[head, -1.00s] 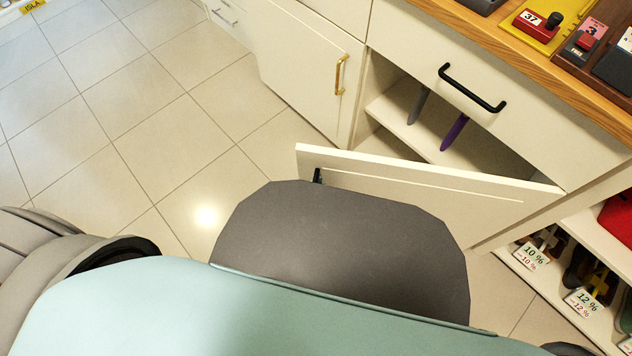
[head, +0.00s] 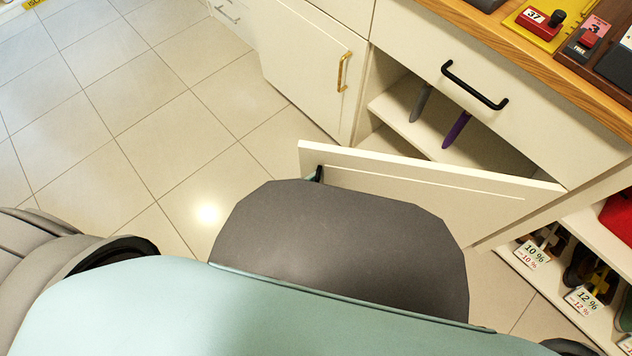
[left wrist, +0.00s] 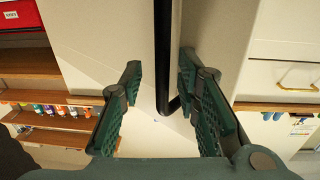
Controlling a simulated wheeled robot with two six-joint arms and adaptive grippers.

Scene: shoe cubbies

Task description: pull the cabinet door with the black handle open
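The cabinet door (head: 430,187) with the black handle (head: 319,173) stands swung out from the cabinet, with the inside of the cubby showing behind it. Only a small part of the handle shows in the head view. In the left wrist view the black handle (left wrist: 163,55) runs as a bar between the fingers of my left gripper (left wrist: 160,70). The fingers are apart, with a gap on each side of the bar. In the head view only a teal sliver of that gripper (head: 311,178) shows by the handle; my own body hides the rest. My right gripper is out of view.
A drawer with a black handle (head: 470,90) sits above the opening. A closed door with a brass handle (head: 343,72) is to the left. Grey and purple items (head: 457,130) stand inside on a shelf. Open tiled floor (head: 150,130) lies to the left.

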